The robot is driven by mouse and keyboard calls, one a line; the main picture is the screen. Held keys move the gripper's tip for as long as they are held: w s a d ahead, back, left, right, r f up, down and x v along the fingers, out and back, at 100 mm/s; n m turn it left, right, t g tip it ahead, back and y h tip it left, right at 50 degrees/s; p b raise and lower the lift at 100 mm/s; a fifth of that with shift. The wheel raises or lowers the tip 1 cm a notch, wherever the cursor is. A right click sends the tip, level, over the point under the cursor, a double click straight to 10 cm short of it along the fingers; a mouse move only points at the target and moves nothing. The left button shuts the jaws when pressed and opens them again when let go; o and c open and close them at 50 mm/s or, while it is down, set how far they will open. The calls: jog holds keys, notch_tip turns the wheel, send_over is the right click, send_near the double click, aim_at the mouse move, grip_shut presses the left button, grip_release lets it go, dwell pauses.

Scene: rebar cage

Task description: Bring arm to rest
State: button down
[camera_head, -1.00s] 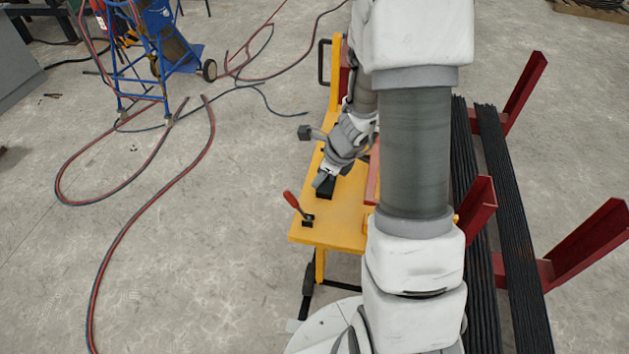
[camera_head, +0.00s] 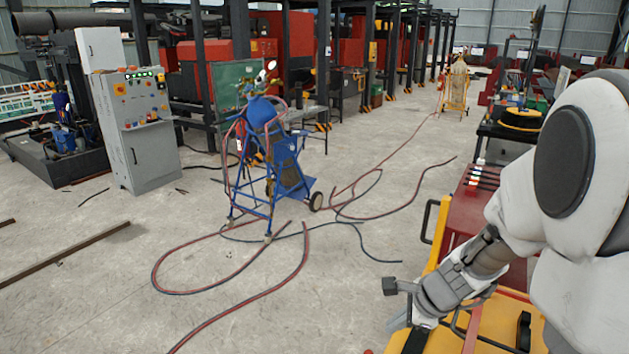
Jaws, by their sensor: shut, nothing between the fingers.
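My gripper (camera_head: 401,324) is at the lower right, at the end of my grey and white arm, which comes in from the right edge. It points down and left over the yellow cart (camera_head: 494,322). The fingers look shut, with nothing seen between them.
A blue gas-bottle trolley (camera_head: 268,165) stands on the floor at centre left, with red and dark hoses (camera_head: 300,262) looped around it. A grey control cabinet (camera_head: 137,130) stands at the left. A red surface (camera_head: 466,208) lies behind the cart. Open concrete floor is at lower left.

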jog(key=s+a+r+n, duration=0.2)
jog(key=s+r+n, duration=0.2)
jog(key=r+n, duration=0.15)
jog(key=s+a+r+n, duration=0.3)
jog(key=s+r+n, duration=0.15)
jog(key=r, duration=0.25)
jog(key=s+d+r+n+t+h+p, duration=0.1)
jog(key=s+d+r+n+h, duration=0.1)
jog(key=s+r+n, duration=0.5)
jog(key=s+n+h, duration=0.1)
jog(key=s+n, duration=0.1)
jog(key=n, duration=0.1)
jog(key=shift+s+d+p, duration=0.2)
jog(key=shift+d+p, duration=0.05)
jog(key=shift+p, duration=0.15)
jog(key=shift+d, duration=0.1)
